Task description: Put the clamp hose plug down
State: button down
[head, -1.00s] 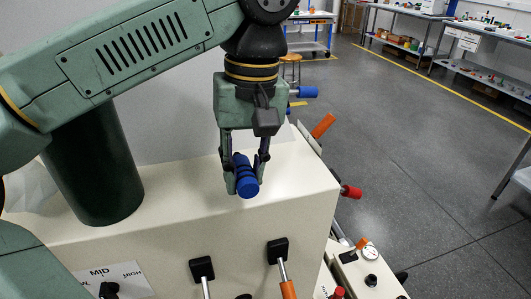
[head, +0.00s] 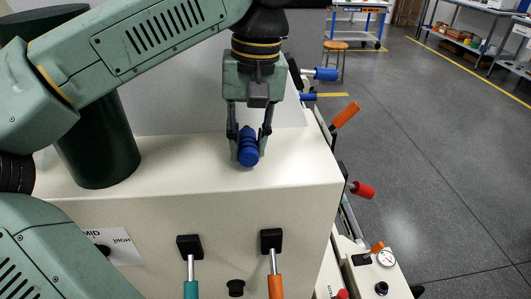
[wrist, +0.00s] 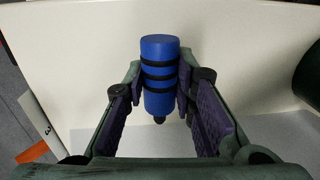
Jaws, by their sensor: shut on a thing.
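The clamp hose plug is a blue cylinder (head: 248,150) with black bands. My gripper (head: 249,152) points down and is shut on it, one finger on each side. In the head view the plug is just above or on the cream top of a cabinet (head: 190,170); I cannot tell whether it touches. In the wrist view the plug (wrist: 160,75) lies lengthwise between the purple finger pads, its dark tip toward the camera. The cream surface (wrist: 240,60) is behind it.
A dark green cylinder (head: 98,145) stands on the cabinet top at left. Levers with teal (head: 191,289) and orange (head: 275,286) grips are on the front. Orange (head: 345,114), red (head: 363,190) and blue (head: 326,74) handles stick out at right. The top around the plug is clear.

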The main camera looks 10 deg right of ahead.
jog(key=shift+w+f, duration=0.15)
jog(key=shift+f, duration=0.3)
jog(key=shift+a, duration=0.1)
jog(key=shift+f+b, duration=0.3)
jog(key=shift+f, duration=0.3)
jog(key=c, duration=1.7)
grip_release()
jog(key=shift+o, duration=1.1)
jog(key=shift+f, duration=0.15)
jog(key=shift+o, duration=0.9)
